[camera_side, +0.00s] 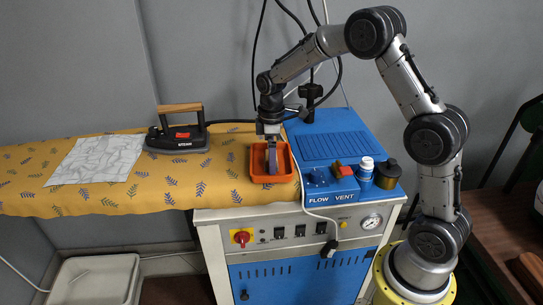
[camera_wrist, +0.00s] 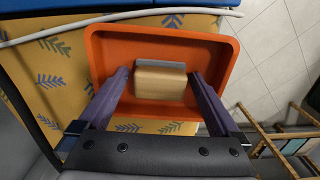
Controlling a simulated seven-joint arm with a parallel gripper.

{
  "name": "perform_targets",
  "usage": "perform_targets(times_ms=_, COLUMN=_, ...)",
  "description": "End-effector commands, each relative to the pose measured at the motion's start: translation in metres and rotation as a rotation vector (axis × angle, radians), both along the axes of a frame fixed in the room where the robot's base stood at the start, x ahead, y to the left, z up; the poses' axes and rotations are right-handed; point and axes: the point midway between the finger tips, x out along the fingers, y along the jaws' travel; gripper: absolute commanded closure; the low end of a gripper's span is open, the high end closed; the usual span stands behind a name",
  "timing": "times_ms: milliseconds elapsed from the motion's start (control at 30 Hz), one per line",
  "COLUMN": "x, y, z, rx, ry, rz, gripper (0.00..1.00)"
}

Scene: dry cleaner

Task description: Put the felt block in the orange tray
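The orange tray (camera_side: 293,176) sits on the near right end of the yellow cloth; in the wrist view its rim (camera_wrist: 225,65) surrounds the block. In the side view my gripper (camera_side: 272,172) points down into the tray. The block cannot be made out there behind the finger.
An iron (camera_side: 178,138) and a crumpled pale cloth (camera_side: 97,160) lie on the board to the left. A blue machine top (camera_side: 335,145) with a blue bottle (camera_side: 366,172), a dark tin (camera_side: 387,175) and a red-topped item (camera_side: 342,170) is to the right. A white cord runs beside the tray.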

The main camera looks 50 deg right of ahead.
Motion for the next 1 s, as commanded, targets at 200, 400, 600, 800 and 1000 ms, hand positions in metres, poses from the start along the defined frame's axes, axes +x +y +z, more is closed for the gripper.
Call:
perform_targets(times_ms=200, x=0.0, y=0.0, z=0.001, rx=0.0, ry=0.0, rz=0.0, gripper=0.0)
perform_targets(times_ms=400, x=0.001, y=0.0, z=0.017, rx=-0.001, ry=-0.005, rz=0.0, gripper=0.0)
perform_targets(times_ms=600, x=0.001, y=0.0, z=0.056, rx=-0.001, ry=-0.008, rz=0.0, gripper=0.0)
perform_targets(times_ms=800, x=0.001, y=0.0, z=0.095, rx=-0.001, ry=-0.003, rz=0.0, gripper=0.0)
perform_targets(times_ms=1000, x=0.001, y=0.0, z=0.118, rx=0.0, ry=-0.003, rz=0.0, gripper=0.0)
